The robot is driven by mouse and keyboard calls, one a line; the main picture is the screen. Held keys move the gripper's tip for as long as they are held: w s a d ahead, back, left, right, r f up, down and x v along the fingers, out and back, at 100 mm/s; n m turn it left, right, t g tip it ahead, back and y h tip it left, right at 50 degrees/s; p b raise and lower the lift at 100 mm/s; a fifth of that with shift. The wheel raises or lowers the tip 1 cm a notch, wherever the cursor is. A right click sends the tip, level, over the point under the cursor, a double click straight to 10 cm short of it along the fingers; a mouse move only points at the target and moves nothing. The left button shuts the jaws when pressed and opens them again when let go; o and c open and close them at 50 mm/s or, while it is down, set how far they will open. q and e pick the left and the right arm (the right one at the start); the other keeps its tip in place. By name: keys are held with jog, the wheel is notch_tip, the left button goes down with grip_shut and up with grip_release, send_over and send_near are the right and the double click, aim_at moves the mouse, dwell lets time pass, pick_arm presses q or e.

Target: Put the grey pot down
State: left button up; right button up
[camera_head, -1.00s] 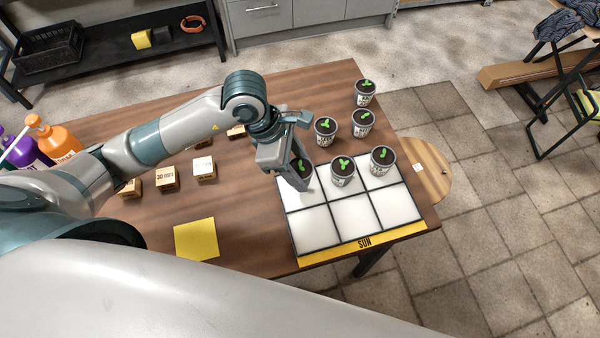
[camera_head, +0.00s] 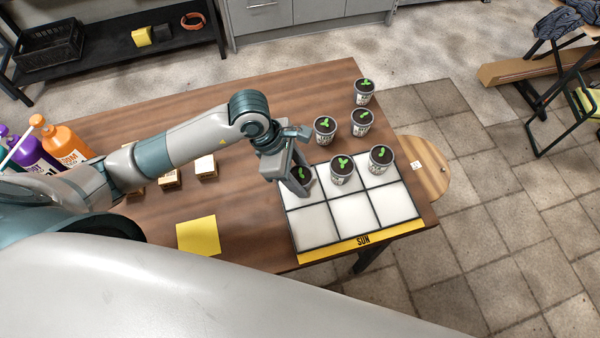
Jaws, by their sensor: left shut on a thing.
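A grey pot (camera_head: 301,175) with dark soil and a small green sprout is at the back left cell of the white gridded tray (camera_head: 333,240) marked SUN. My left gripper (camera_head: 294,180) is shut on this pot and partly hides it. I cannot tell whether the pot's base touches the tray. Two like pots stand upright in the back row, one in the middle cell (camera_head: 343,171) and one in the right cell (camera_head: 380,158). The front row of cells is empty. My right gripper is not in view.
Several pots, such as one at the tray's back edge (camera_head: 325,129), stand behind the tray. A yellow sheet (camera_head: 198,236) and small wooden blocks (camera_head: 205,166) lie to the left. Orange and purple bottles (camera_head: 63,143) stand at the far left. A round stool (camera_head: 423,168) is beside the table.

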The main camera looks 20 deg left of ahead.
pick_arm(q)
jog(key=shift+f, duration=0.1)
jog(key=o, duration=1.1)
jog(key=shift+r, duration=0.2)
jog(key=shift+a+r, duration=0.15)
jog(key=shift+r, duration=0.1)
jog(key=b+v, duration=0.2)
jog(key=v, duration=0.9)
jog(key=shift+r+b, duration=0.15)
jog(key=shift+b, duration=0.2)
